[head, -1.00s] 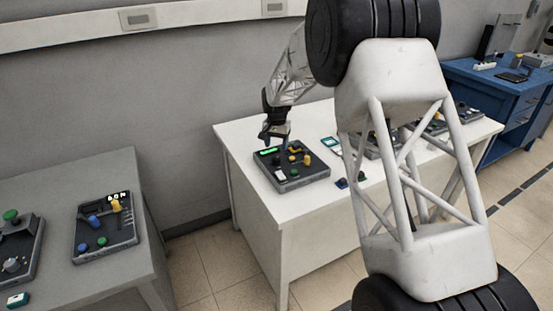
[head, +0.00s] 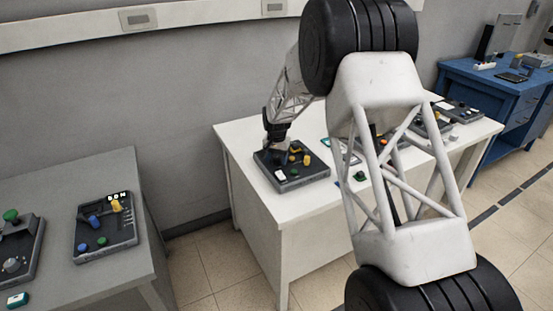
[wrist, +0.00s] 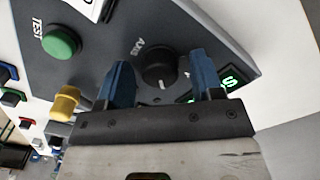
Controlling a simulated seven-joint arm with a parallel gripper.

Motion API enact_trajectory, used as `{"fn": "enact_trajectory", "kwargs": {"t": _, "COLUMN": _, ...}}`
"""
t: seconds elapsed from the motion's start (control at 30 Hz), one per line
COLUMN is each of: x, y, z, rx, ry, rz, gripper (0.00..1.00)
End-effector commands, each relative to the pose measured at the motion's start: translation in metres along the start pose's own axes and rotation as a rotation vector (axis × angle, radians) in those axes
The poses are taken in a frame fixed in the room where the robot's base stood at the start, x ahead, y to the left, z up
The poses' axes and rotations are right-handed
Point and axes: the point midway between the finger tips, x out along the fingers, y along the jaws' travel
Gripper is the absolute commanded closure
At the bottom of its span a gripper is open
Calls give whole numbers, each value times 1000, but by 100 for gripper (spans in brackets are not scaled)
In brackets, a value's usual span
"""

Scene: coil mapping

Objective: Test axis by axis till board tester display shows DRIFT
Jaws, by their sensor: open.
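The board tester (head: 291,178) is a dark box on the white table, with green, yellow and white controls. The wrist view shows its panel (wrist: 110,35) close up. The green TEST button (wrist: 61,41) is at the left, and the black AXIS knob (wrist: 160,70) with a white mark is in the middle. The lit green display (wrist: 230,82) is at the right, partly covered by a finger; its full text cannot be read. My gripper (wrist: 162,80) is open, with its two blue fingers either side of the knob in the picture. Contact cannot be told.
A yellow control (wrist: 66,103) stands beside my left finger in the wrist view. Other devices stand farther along the white table (head: 240,150), partly behind my arm. A grey desk (head: 60,180) at the left bears two more devices. A blue cabinet (head: 505,95) stands at the back right.

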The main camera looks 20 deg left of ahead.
Motion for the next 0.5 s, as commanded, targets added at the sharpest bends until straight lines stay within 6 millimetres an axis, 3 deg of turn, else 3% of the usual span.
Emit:
{"fn": "enact_trajectory", "kwargs": {"t": 0.07, "x": 0, "y": 0, "z": 0, "rx": 0, "ry": 0, "rz": 0, "gripper": 43}}
{"fn": "enact_trajectory", "kwargs": {"t": 0.37, "x": 0, "y": 0, "z": 0, "rx": 0, "ry": 0, "rz": 0, "gripper": 89}}
{"fn": "enact_trajectory", "kwargs": {"t": 0.5, "x": 0, "y": 0, "z": 0, "rx": -3, "ry": 0, "rz": 0, "gripper": 89}}
